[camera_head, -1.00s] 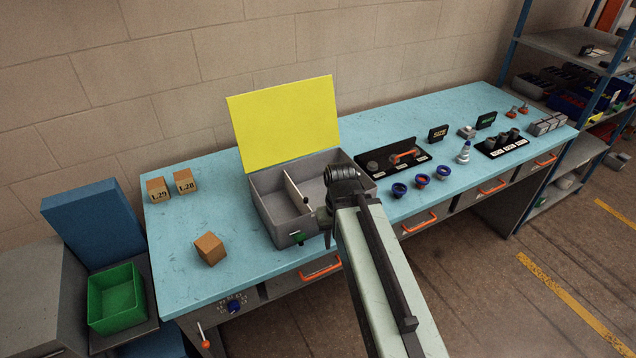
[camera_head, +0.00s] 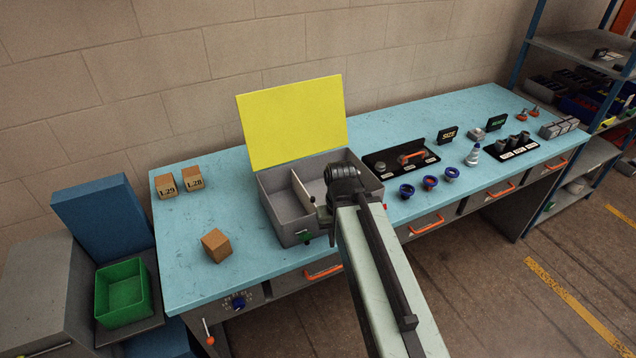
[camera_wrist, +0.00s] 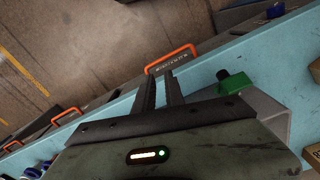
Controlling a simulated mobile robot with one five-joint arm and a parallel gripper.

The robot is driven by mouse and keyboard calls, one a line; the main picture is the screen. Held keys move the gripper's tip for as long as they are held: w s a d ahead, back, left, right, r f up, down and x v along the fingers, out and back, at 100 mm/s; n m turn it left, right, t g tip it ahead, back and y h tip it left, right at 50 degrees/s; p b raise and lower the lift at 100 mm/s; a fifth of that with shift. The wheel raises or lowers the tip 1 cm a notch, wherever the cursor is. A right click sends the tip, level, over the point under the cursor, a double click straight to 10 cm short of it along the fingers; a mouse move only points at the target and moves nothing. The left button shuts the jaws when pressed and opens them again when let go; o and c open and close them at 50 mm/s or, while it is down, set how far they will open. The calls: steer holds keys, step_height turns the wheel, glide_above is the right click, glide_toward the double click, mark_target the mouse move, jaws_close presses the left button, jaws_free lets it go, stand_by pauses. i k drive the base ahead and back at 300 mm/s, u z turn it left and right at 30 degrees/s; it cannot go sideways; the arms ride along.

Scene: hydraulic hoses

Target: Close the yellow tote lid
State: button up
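The yellow lid (camera_head: 292,122) stands raised, tilted slightly back, at the rear edge of the grey tote (camera_head: 287,236) on the blue bench. The tote is open, and an upright divider (camera_head: 303,192) shows inside it. A green latch (camera_head: 306,238) is on its front; a green piece, likely this latch, shows in the wrist view (camera_wrist: 236,86). My gripper (camera_head: 325,215) is at the tote's front right, partly hidden by my arm. In the wrist view my two fingers (camera_wrist: 161,88) are apart with nothing between them. I cannot tell whether they touch the tote.
A brown box (camera_head: 216,245) sits left of the tote, with boxes 1.29 (camera_head: 166,186) and 1.28 (camera_head: 194,180) behind. A black tray (camera_head: 400,160) and blue-rimmed cups (camera_head: 430,182) stand to the right. Orange drawer handles (camera_head: 426,224) stick out along the front. A green bin (camera_head: 123,292) is far left.

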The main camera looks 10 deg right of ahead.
mark_target(288, 122)
steer(key=u, duration=0.05)
steer(key=k, duration=0.5)
steer(key=u, duration=3.85)
steer(key=k, duration=1.1)
steer(key=z, duration=1.7)
steer(key=i, duration=1.1)
steer(key=u, duration=0.05)
